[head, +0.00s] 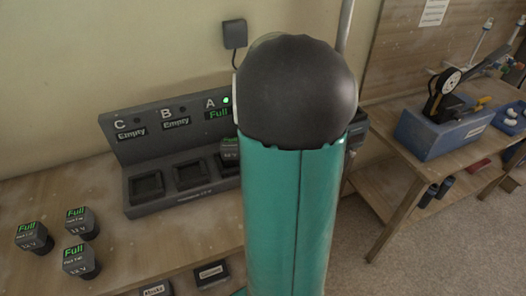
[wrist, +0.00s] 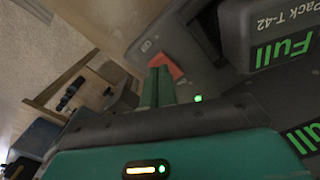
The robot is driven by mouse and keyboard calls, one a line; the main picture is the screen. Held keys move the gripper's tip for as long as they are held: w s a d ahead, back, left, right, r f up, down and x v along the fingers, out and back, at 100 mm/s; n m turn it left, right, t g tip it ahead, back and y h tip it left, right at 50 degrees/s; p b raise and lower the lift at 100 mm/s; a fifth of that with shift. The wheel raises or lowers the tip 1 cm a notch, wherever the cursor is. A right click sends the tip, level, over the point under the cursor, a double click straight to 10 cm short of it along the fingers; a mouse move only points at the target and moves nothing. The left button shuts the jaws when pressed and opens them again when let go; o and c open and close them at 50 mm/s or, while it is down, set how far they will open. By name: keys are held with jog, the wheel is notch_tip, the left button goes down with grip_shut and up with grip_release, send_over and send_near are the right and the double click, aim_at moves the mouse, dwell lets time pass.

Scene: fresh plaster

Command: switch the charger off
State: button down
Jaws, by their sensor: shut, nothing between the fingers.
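The charger (head: 158,196) is a dark grey unit on the bench. Bays C and B read Empty; bay A reads Full with a green light and holds a battery pack (head: 229,150). In the wrist view, the Full pack T-42 (wrist: 262,35) sits at the upper right and a green light (wrist: 198,98) glows on the charger. An orange-red switch (wrist: 166,64) shows on the charger. My gripper (wrist: 157,82) is shut and empty, its fingertips at the switch's near edge; I cannot tell whether they touch. My arm hides gripper and switch in the head view.
Three loose packs marked Full, one of them here (head: 80,260), stand on the bench (head: 60,185) at left. A wall plug (head: 235,34) is above the charger. A second table (head: 385,185) with a blue box (head: 440,130) is at right, across a floor gap.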

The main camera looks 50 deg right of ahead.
jog(key=shift+f, duration=0.9)
dwell(0.4)
jog(key=shift+r, duration=3.5)
